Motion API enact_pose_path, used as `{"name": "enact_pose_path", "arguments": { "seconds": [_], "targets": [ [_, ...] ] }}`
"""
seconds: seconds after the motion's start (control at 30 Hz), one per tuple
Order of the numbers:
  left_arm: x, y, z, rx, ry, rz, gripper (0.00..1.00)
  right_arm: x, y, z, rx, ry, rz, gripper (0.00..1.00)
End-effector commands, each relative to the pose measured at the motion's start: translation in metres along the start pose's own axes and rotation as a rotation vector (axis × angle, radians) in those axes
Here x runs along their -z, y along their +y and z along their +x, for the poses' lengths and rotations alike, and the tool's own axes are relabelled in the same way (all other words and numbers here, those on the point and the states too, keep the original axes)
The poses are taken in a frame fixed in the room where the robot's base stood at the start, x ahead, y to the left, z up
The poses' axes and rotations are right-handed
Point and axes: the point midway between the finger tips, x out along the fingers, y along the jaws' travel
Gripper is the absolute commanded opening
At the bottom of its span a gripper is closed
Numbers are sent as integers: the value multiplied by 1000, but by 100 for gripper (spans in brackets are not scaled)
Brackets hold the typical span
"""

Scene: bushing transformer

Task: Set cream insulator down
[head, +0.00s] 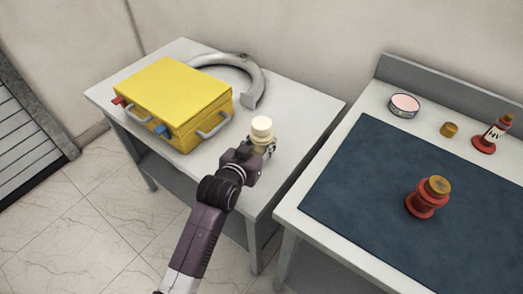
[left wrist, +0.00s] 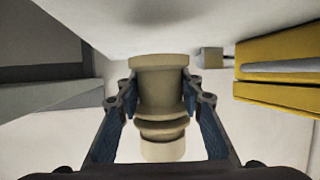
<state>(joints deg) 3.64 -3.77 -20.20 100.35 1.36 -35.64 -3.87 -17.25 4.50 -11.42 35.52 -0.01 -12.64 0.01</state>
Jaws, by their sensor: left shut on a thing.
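The cream insulator (head: 262,128) is above or on the right part of the left white table (head: 290,100). My left gripper (head: 258,149) is shut around it, and the left wrist view shows the ribbed cream insulator (left wrist: 160,95) between the two fingers (left wrist: 160,100). In the head view its pale top sticks up above the fingers and its lower part is hidden by my gripper. I cannot tell whether its base touches the table. My right gripper is not in view.
A yellow case (head: 172,98) with grey handles stands left of the gripper. A grey curved part (head: 258,78) lies behind it. The right table has a dark blue mat (head: 360,185), a red insulator (head: 427,200), another red piece (head: 490,138), a brass piece (head: 449,130) and a round dish (head: 404,105).

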Motion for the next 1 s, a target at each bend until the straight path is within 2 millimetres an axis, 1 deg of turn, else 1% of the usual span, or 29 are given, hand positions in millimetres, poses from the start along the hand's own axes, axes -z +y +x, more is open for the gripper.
{"name": "enact_pose_path", "arguments": {
  "seconds": [0.13,0.23,0.33,0.67,0.7,0.83,1.0],
  "targets": [
    [-22,0,8,1,-3,0,0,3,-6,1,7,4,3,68],
    [-32,0,12,1,0,0,0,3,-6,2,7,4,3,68],
    [-37,0,14,1,2,0,0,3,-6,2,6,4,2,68],
    [-40,0,15,0,2,0,0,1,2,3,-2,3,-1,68],
    [-41,0,15,0,-1,0,36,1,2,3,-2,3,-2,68],
    [-41,0,15,0,-2,0,51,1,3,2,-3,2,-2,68],
    [-41,0,15,0,-2,0,52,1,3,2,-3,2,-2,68]
  ]
}}
